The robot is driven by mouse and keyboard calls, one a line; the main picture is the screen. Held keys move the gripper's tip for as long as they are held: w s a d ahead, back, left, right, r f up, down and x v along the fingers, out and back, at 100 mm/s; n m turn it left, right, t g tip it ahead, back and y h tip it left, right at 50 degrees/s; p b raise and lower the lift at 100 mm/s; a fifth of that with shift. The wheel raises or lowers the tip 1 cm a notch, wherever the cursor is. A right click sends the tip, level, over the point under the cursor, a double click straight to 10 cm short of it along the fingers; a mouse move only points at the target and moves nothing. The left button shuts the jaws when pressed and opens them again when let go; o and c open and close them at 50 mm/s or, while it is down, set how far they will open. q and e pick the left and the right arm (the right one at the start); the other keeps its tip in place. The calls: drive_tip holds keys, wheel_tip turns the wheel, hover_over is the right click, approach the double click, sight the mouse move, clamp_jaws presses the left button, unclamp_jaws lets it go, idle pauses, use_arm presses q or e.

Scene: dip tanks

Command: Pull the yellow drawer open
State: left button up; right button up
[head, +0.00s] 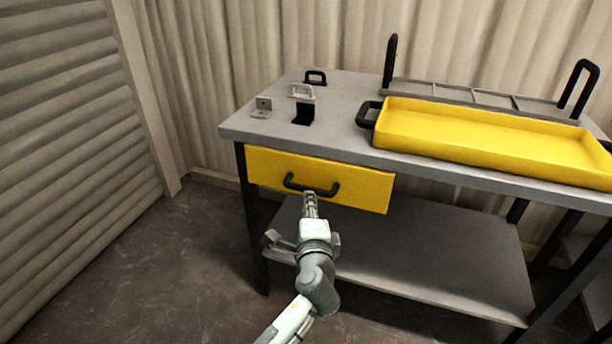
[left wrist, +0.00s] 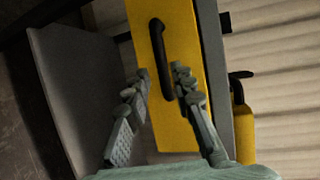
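The yellow drawer (head: 352,187) sits under the left part of the grey workbench top, its front close to the bench edge. It has a black bar handle (head: 312,188) on its front. My left gripper (head: 311,199) is just in front of the handle, near its middle in the head view. In the left wrist view, the gripper (left wrist: 161,80) is open, with its two fingers on either side of the lower part of the handle (left wrist: 159,48). I cannot tell whether the fingers touch the handle. The yellow drawer front (left wrist: 188,35) fills the space behind. My right gripper is not in view.
A yellow tray (head: 470,150) with black handles and a grey rack (head: 470,95) stand on the bench (head: 345,115). Small brackets (head: 262,107) lie at its left end. A lower shelf (head: 440,260) runs below the drawer. Floor at the left is clear.

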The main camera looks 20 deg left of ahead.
sight(308, 187)
use_arm(q)
drive_tip(key=x, duration=0.7)
drive_tip(key=shift+w, duration=0.2)
drive_tip(key=shift+w+a, duration=0.1)
drive_tip(key=shift+w, duration=0.05)
clamp_jaws()
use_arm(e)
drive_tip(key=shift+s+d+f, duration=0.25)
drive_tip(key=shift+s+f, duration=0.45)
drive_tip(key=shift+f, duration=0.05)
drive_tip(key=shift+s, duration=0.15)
